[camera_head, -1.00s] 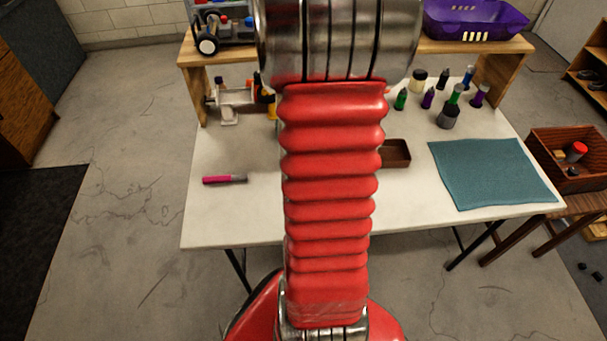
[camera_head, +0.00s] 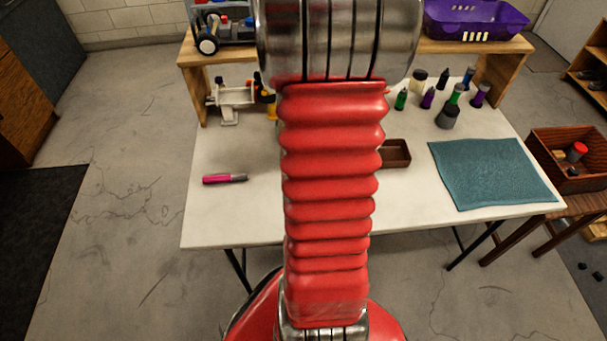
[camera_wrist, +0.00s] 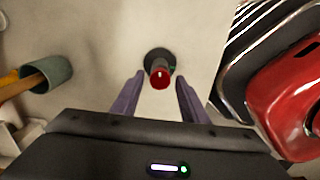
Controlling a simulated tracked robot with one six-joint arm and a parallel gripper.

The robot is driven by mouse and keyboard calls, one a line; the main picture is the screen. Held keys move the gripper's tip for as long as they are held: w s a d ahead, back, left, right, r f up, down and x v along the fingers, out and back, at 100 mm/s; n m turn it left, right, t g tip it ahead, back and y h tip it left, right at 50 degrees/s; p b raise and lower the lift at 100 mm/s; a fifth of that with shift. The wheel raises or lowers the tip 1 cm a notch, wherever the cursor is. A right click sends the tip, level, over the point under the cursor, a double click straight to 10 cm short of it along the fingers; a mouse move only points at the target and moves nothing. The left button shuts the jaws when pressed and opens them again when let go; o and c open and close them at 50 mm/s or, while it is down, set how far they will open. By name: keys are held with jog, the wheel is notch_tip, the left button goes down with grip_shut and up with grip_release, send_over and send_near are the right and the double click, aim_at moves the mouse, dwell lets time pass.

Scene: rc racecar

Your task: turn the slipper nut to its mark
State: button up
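In the wrist view a small upright piece with a red top (camera_wrist: 159,78) and a small pale mark on it stands on a dark round base (camera_wrist: 156,55). It may be the slipper nut's post, but I cannot tell for sure. My gripper (camera_wrist: 160,80) is open, one grey-purple finger on each side of the red top, with gaps showing on both sides. The height between fingertips and red top is unclear. In the head view my arm hides the gripper and this piece.
A grey-green cup (camera_wrist: 58,69) with orange handles is left of the gripper. On the white table (camera_head: 230,215) are a pink marker (camera_head: 224,179), a white stand (camera_head: 232,99), a brown tray (camera_head: 396,153), several bottles (camera_head: 448,118) and a teal mat (camera_head: 492,172). A wooden shelf (camera_head: 500,50) spans the back.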

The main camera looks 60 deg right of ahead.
jog(key=shift+n, duration=2)
jog(key=shift+c, duration=0.4)
jog(key=c, duration=0.9)
jog(key=shift+o, duration=0.2)
jog(key=shift+m, duration=1.8)
